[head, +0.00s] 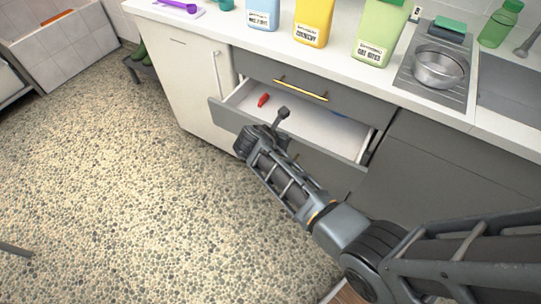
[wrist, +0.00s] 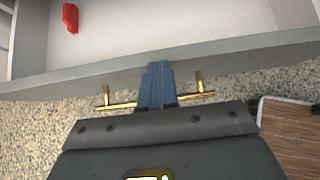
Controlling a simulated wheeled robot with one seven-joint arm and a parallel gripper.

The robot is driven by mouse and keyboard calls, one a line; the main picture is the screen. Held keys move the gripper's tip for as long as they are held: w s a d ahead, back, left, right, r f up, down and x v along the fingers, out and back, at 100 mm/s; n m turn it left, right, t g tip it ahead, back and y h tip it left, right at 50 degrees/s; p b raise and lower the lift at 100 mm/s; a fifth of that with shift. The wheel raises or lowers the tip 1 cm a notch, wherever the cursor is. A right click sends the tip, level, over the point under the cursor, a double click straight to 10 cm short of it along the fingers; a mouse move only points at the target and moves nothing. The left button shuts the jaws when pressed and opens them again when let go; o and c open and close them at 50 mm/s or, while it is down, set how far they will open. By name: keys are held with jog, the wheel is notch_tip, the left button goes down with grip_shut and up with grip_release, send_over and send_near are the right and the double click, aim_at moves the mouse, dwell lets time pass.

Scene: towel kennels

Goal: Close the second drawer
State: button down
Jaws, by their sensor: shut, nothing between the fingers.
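The second drawer (head: 335,147) is pulled out below the closed top drawer (head: 328,99). It has a grey front and a pale interior. A red item (head: 263,100) lies inside near its left end and also shows in the wrist view (wrist: 70,17). A bit of blue shows at the back right. My gripper (head: 282,114) is shut and empty at the middle of the drawer front. In the wrist view its fingers (wrist: 157,68) overlap the front's upper edge, between the posts of the gold handle (wrist: 196,94). Whether they touch the front is unclear. My arm hides part of the front.
The counter above holds blue, yellow (head: 313,22) and green food containers, a metal bowl (head: 438,68) and a sink. A white cabinet (head: 190,85) stands left of the drawers. Open pebbled floor (head: 120,190) lies to the left. A wooden surface (wrist: 290,135) shows at right in the wrist view.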

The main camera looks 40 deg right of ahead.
jog(key=w+d+b, duration=0.1)
jog(key=w+d, duration=0.3)
jog(key=d, duration=0.8)
jog(key=shift+d, duration=0.3)
